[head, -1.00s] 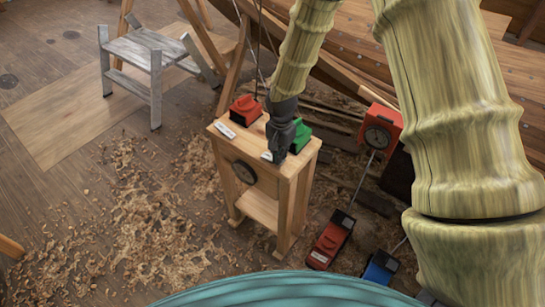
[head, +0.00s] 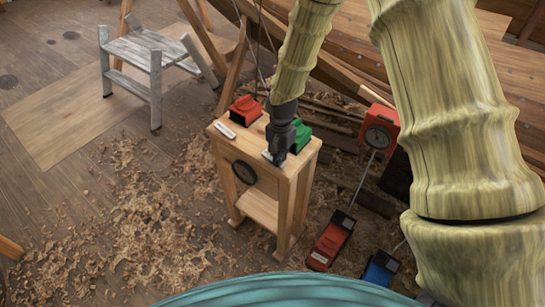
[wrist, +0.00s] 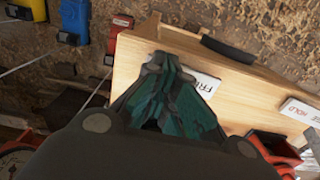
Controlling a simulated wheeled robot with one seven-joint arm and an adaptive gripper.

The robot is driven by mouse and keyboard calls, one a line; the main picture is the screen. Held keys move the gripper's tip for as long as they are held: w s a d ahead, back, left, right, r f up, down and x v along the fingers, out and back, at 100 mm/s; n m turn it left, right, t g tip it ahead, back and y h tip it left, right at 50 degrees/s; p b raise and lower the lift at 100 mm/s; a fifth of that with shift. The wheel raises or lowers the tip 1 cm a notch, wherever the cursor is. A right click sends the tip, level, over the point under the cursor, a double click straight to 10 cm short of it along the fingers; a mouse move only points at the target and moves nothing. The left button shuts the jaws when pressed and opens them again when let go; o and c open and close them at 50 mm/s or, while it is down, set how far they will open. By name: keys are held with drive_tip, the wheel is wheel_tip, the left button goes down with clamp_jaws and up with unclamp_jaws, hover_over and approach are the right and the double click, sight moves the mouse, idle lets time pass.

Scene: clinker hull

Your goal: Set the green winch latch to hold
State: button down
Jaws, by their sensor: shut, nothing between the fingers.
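The green winch (head: 301,136) sits at the right end of the wooden stand's top (head: 252,140). It also shows in the wrist view (wrist: 202,124), largely hidden behind my fingers. A white label beside it (wrist: 201,82) begins with "FR"; the rest is covered. My gripper (head: 277,160) is shut and empty, its fingertips low over the front edge of the stand top, just in front of the green winch. In the wrist view the fingertips (wrist: 160,62) meet beside the label. I cannot tell whether they touch the latch, and the latch itself cannot be made out.
A red winch (head: 245,109) stands left on the same top; its label (wrist: 299,113) reads HOLD. A red gauge box (head: 380,128), a red unit (head: 330,241) and a blue unit (head: 380,268) stand to the right.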

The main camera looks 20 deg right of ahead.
drive_tip(key=shift+r+p, duration=2.55)
drive_tip(key=shift+r, duration=0.95)
drive_tip(key=shift+d, duration=0.1)
